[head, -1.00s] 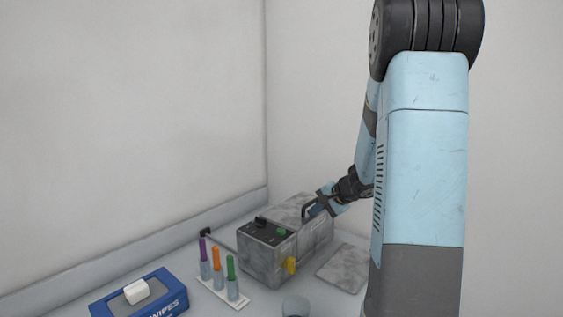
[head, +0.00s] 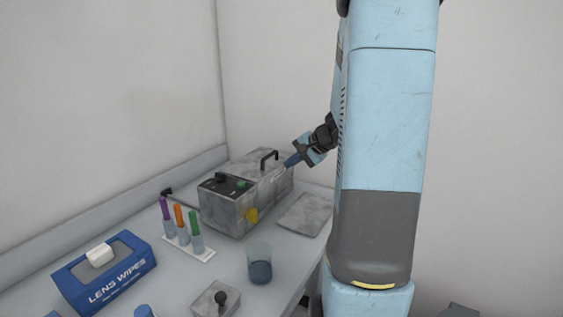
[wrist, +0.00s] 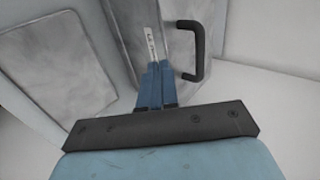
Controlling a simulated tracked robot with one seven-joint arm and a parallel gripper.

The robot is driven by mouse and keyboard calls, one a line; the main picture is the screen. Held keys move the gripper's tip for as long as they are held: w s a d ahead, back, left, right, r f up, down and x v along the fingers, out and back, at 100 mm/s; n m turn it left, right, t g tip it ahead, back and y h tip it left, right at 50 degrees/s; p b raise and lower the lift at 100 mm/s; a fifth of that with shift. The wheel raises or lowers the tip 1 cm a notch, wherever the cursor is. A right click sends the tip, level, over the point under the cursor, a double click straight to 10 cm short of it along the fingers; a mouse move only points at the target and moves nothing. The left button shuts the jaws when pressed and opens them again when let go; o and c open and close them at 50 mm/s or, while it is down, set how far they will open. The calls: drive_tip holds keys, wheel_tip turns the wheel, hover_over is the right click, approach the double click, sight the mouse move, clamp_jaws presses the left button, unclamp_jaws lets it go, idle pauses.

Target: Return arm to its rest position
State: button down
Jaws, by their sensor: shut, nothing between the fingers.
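My blue arm stands large at the right of the head view and bends down behind itself to the bench. My gripper (head: 283,168) is at the right side of the grey interferometer box (head: 226,214), close to its black lid handle (head: 269,158). In the wrist view my gripper (wrist: 150,35) has its fingers together with nothing held. The black handle (wrist: 198,50) stands just right of the fingers there, apart from them. Whether the fingertips touch the box cannot be told.
A flat grey plate (head: 305,213) lies right of the box. A rack with several coloured-cap tubes (head: 196,243), a lens wipes box (head: 105,276), a beaker (head: 260,265) and a small block with a black knob (head: 217,301) stand in front. Walls rise behind.

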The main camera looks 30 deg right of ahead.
drive_tip(key=s+a+r+n+g, duration=0.2)
drive_tip(key=s+a+r+n, duration=0.15)
drive_tip(key=s+a, duration=0.3)
drive_tip(key=s+a+r+n+g, duration=0.1)
drive_tip(key=s+a+r+n, duration=0.2)
drive_tip(key=s+a+r, duration=0.3)
drive_tip(key=s+a+r+n+h, duration=0.1)
drive_tip(key=s+a+n+h, duration=0.1)
drive_tip(key=s, duration=0.5)
drive_tip(key=s+a+r+n+h, duration=0.2)
drive_tip(key=s+a+n+h, duration=0.1)
drive_tip(key=s, duration=0.4)
drive_tip(key=shift+s+t, duration=0.2)
drive_tip(key=shift+t, duration=0.1)
drive_tip(key=c, duration=1.8)
unclamp_jaws()
